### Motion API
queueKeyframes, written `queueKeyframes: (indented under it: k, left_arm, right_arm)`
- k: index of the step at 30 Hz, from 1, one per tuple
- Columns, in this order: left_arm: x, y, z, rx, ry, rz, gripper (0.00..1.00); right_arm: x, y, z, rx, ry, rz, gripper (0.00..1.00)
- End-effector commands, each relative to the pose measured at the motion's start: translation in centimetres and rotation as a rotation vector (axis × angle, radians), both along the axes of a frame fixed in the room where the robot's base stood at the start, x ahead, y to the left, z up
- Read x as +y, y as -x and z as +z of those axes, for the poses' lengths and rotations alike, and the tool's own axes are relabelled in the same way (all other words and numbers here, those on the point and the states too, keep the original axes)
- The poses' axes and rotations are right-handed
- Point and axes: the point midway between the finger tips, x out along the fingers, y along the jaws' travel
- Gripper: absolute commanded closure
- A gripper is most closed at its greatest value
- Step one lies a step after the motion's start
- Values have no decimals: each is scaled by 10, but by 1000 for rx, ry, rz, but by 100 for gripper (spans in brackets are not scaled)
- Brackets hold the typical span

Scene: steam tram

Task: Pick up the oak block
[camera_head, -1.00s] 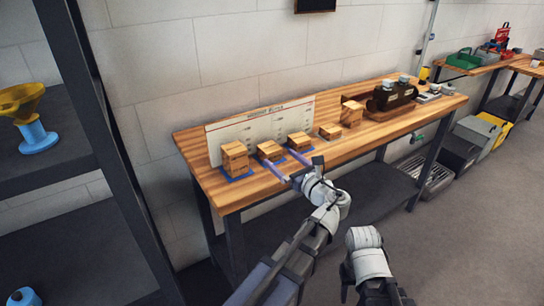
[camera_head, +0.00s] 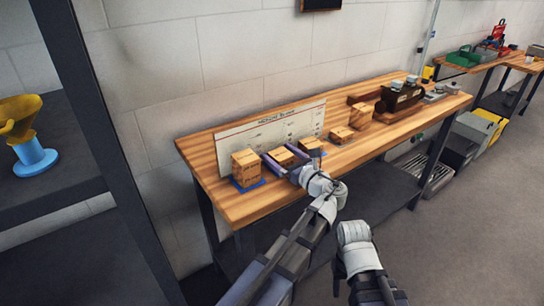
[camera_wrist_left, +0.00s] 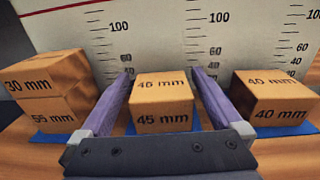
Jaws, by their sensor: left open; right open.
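Several pale wooden blocks stand on the wooden workbench (camera_head: 232,205). The middle block of the left group (camera_head: 282,154), marked 45 mm, also shows in the left wrist view (camera_wrist_left: 162,110), on a blue pad. My left gripper (camera_wrist_left: 164,80) is open, with one purple finger on each side of this block; a narrow gap shows on either side. A taller block or stack (camera_wrist_left: 48,95), marked 30 mm and 55 mm, is at left, and a 40 mm block (camera_wrist_left: 274,100) at right. No label names the oak. My right arm shows, but its gripper is out of view.
A white chart board (camera_head: 262,125) stands behind the blocks. More wooden blocks (camera_head: 340,135) and a dark model (camera_head: 400,97) are further right on the bench. A dark shelf with a yellow and blue funnel-like object (camera_head: 30,150) is at left.

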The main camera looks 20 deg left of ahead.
Motion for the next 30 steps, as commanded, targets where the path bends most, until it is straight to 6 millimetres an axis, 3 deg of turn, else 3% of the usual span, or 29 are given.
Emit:
queueKeyframes:
  k: [5,27,30]
  left_arm:
    - [0,0,0,0,0,0,1]
    - [0,0,0,0,0,0,84]
    - [0,0,0,-1,-1,0,86]
  right_arm:
    - [0,0,0,0,0,0,50]
    - [0,0,0,0,0,0,50]
    - [0,0,0,0,0,0,50]
